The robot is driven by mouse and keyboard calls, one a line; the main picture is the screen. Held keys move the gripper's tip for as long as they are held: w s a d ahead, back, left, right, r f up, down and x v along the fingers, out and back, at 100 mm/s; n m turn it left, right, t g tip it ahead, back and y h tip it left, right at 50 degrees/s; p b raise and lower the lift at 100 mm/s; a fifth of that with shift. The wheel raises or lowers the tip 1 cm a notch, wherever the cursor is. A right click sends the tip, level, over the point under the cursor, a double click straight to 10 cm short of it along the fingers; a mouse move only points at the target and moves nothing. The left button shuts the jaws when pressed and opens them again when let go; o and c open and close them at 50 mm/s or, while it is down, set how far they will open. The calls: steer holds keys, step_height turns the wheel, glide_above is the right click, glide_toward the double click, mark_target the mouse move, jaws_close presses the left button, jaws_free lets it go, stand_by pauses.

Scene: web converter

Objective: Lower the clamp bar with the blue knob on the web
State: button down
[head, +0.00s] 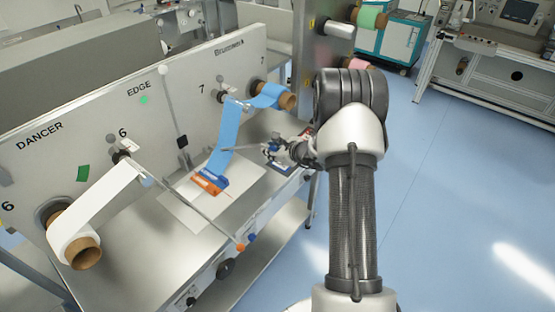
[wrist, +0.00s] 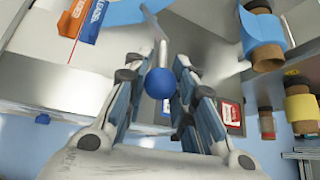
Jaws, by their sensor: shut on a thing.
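The blue knob (wrist: 160,83) sits between the fingers of my gripper (wrist: 157,76), which is shut on it. The thin grey clamp bar (wrist: 155,30) runs from the knob away from my gripper. In the head view the bar (head: 240,149) reaches left across the blue web (head: 229,135). I cannot tell whether it touches the web. The web hangs from the upper right roll to the table.
Orange (head: 205,186) and blue (head: 213,177) labelled blocks lie at the web's lower end. Another rod (head: 190,203) with an orange knob (head: 240,247) slants over the table. A white web (head: 100,203) hangs at left. A red-edged card (wrist: 231,113) lies near my right finger.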

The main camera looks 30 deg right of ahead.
steer(key=shift+g, duration=0.4)
steer(key=w+r+p, duration=0.1)
steer(key=r, duration=0.1)
steer(key=w+r, duration=0.1)
steer(key=r, duration=0.1)
steer(key=w+a+r+p, duration=0.1)
steer(key=r, duration=0.1)
steer(key=shift+w+a+p, duration=0.1)
steer(key=shift+w+p, duration=0.2)
steer(key=shift+p, duration=0.05)
steer(key=shift+w+a+r, duration=0.2)
steer(key=shift+w+r, duration=0.35)
steer(key=shift+w, duration=0.05)
steer(key=c, duration=1.3)
jaws_free()
steer(key=shift+s, duration=0.1)
steer(key=shift+f, duration=0.1)
steer(key=a+v, duration=0.1)
steer(key=v, duration=1.1)
steer(key=shift+d, duration=0.4)
